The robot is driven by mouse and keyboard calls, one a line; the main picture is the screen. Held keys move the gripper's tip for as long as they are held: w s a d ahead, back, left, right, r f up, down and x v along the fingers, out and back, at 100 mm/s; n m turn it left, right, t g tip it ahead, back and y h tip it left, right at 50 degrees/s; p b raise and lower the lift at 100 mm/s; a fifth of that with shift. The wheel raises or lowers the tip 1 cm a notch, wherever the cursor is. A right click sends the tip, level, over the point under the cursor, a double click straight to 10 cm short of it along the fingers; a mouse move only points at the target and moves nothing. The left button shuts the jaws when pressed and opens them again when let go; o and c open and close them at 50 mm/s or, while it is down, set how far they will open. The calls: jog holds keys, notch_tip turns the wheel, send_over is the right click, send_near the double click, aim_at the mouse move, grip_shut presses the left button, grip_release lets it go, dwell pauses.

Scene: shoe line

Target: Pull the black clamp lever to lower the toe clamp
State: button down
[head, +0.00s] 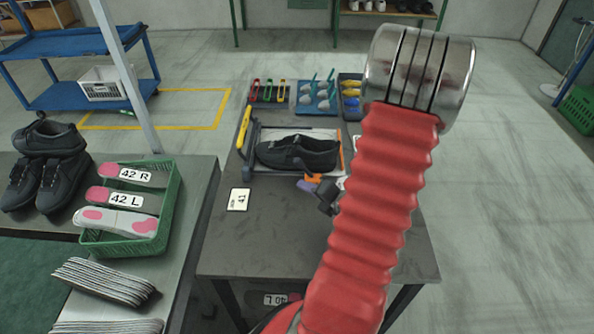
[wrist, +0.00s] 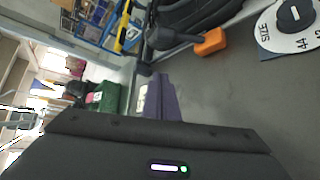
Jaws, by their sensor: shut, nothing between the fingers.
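A black shoe (head: 297,152) lies in a fixture on the dark table; part of it also shows at the top of the wrist view (wrist: 195,15). At its near side is a black lever-like part (wrist: 172,39) with a rounded body, beside an orange block (wrist: 211,42). The orange block also shows in the head view (head: 314,180). I cannot clearly tell the lever from the toe clamp. My gripper (head: 304,184) has purple fingers, which are shut and empty (wrist: 160,80). They are just on the near side of the black part; contact cannot be told.
A yellow bar (head: 244,128) stands at the fixture's left. A size card (head: 239,199) lies on the table, and a round size dial (wrist: 295,20) shows in the wrist view. Trays (head: 317,110) stand behind. A green basket (head: 168,215) of insoles is at left. The table front is clear.

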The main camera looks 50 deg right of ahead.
aim_at(305, 169)
jog(key=shift+w, duration=0.15)
jog(key=x, duration=0.9)
jog(key=shift+f, duration=0.1)
jog(key=shift+w+d, duration=0.2)
jog(key=shift+d, duration=0.25)
jog(key=shift+s+d+r, duration=0.25)
jog(key=shift+d+r, duration=0.2)
jog(key=shift+d, duration=0.15)
jog(key=shift+s+d+r, duration=0.25)
jog(key=shift+d+r, duration=0.2)
jog(key=shift+d, duration=0.15)
